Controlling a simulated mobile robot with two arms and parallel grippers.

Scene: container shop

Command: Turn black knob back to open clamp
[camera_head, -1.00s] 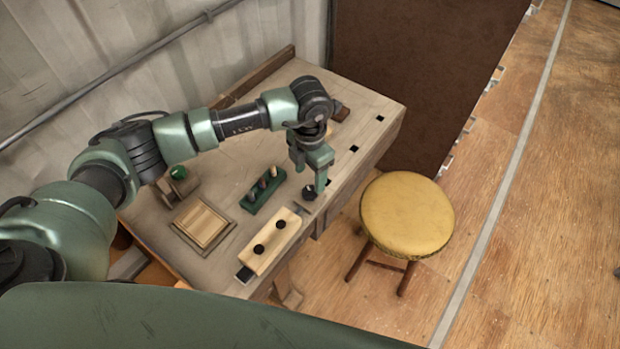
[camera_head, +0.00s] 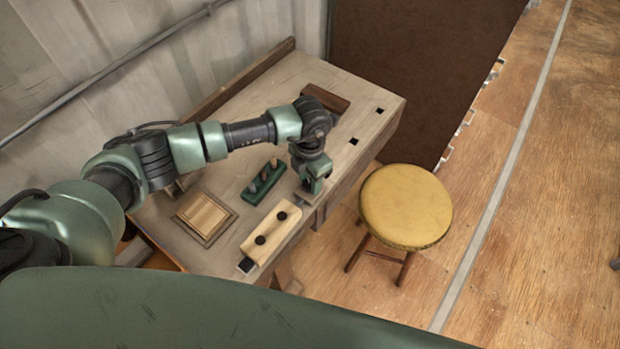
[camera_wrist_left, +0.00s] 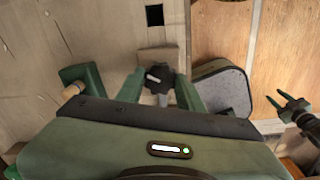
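The black knob (camera_wrist_left: 160,78), with a pale bar across it, shows in the left wrist view at the bench edge. My left gripper (camera_wrist_left: 160,84) is open, with one finger on each side of the knob. I cannot tell whether either finger touches it. In the head view my left gripper (camera_head: 313,188) points down at the front edge of the bench and hides the knob. A light wooden block (camera_head: 262,247) with two black round parts lies nearer along the same edge. My right gripper (camera_wrist_left: 286,100) shows at the right of the left wrist view, open and empty.
A green rack (camera_head: 256,191) with several pegs stands beside my left gripper on the workbench (camera_head: 222,160). A framed wooden panel (camera_head: 205,217) lies left of the block. A yellow stool (camera_head: 405,205) stands by the bench front.

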